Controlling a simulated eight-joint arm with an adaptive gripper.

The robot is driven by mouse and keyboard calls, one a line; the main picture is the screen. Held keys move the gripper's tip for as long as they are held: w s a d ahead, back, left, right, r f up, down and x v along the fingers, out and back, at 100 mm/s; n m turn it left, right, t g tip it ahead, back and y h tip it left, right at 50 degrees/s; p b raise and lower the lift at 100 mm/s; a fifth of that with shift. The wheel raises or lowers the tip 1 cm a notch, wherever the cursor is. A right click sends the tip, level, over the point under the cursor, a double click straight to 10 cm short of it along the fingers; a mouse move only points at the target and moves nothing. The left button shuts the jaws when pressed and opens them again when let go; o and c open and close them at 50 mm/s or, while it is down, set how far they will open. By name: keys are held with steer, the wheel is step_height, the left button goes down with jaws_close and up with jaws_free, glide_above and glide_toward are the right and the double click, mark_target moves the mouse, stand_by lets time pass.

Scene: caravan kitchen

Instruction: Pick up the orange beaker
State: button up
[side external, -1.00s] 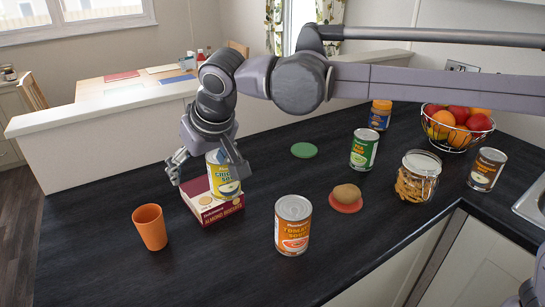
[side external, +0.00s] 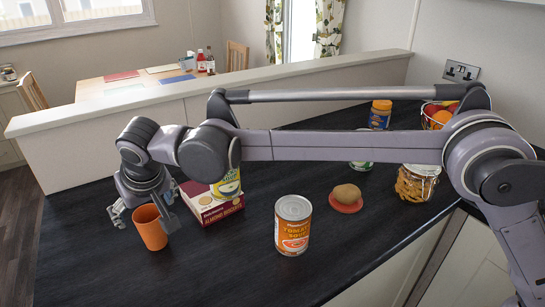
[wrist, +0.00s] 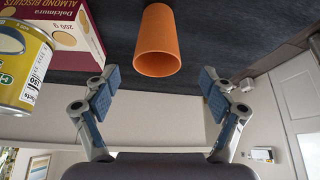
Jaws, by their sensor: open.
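The orange beaker (side external: 151,230) stands upright on the dark worktop at the left in the side view. In the wrist view the beaker (wrist: 158,45) is at top centre, ahead of the fingertips and roughly midway between them. My gripper (side external: 146,207) is low at the beaker, with one finger on each side of it in the side view. In the wrist view my gripper (wrist: 158,88) has its fingers wide apart with nothing between the pads. The far side of the beaker is hidden.
An almond biscuits box (side external: 217,214) with a yellow soup can (side external: 228,184) on it stands close right of the beaker. The worktop in front of the beaker is clear.

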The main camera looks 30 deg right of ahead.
mark_target(148, 214)
steer(key=x, duration=0.5)
steer(key=shift+w+d+r, duration=0.1)
steer(key=shift+w+d, duration=0.05)
steer(key=shift+d, duration=0.05)
steer(key=c, duration=1.2)
